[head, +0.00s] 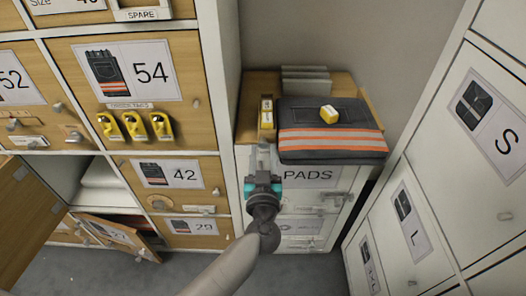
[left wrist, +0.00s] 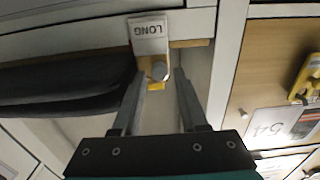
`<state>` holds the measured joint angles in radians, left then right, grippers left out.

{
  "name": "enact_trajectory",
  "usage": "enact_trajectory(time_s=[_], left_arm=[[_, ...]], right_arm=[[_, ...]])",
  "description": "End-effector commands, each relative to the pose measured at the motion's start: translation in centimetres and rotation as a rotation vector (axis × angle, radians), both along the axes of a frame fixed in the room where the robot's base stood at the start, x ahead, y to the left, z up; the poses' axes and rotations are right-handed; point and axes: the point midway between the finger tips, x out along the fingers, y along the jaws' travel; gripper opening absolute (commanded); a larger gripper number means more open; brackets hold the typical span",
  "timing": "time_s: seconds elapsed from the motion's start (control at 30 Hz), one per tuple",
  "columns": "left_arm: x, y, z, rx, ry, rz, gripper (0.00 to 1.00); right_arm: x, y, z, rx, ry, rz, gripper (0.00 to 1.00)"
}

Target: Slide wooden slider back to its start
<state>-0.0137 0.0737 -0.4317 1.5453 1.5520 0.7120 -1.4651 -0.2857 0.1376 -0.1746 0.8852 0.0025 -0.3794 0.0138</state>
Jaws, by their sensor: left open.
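In the left wrist view a light wooden piece with a round grey knob (left wrist: 159,71) shows under a white tag marked LONG (left wrist: 148,30). It looks like the wooden slider, but I cannot be sure. My left gripper (left wrist: 160,88) is open, with its fingers on either side below the knob; I cannot tell whether they touch it. In the head view the left gripper (head: 263,148) is at the top left front of the PADS cabinet (head: 307,178), just below a small wooden piece with yellow and white parts (head: 266,112). The slider's track is mostly hidden. My right gripper is not in view.
A wooden locker wall (head: 180,60) stands left, with an open door (head: 25,205). White lockers (head: 440,190) stand right.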

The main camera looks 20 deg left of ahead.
Motion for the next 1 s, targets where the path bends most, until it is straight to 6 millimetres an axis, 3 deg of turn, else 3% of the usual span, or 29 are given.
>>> enact_trajectory(time_s=[0.23, 0.6, 1.0], left_arm=[[1.6, 0.5, -0.1, 0.0, 0.0, 0.0, 0.43], [1.8, 0.6, 0.0, 0.0, 0.0, 0.0, 0.43], [1.8, 0.5, 0.0, 0.0, 0.0, 0.0, 0.0]], right_arm=[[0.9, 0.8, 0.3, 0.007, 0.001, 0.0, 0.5], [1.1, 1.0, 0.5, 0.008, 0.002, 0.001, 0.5], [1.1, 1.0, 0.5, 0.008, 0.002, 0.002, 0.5]])
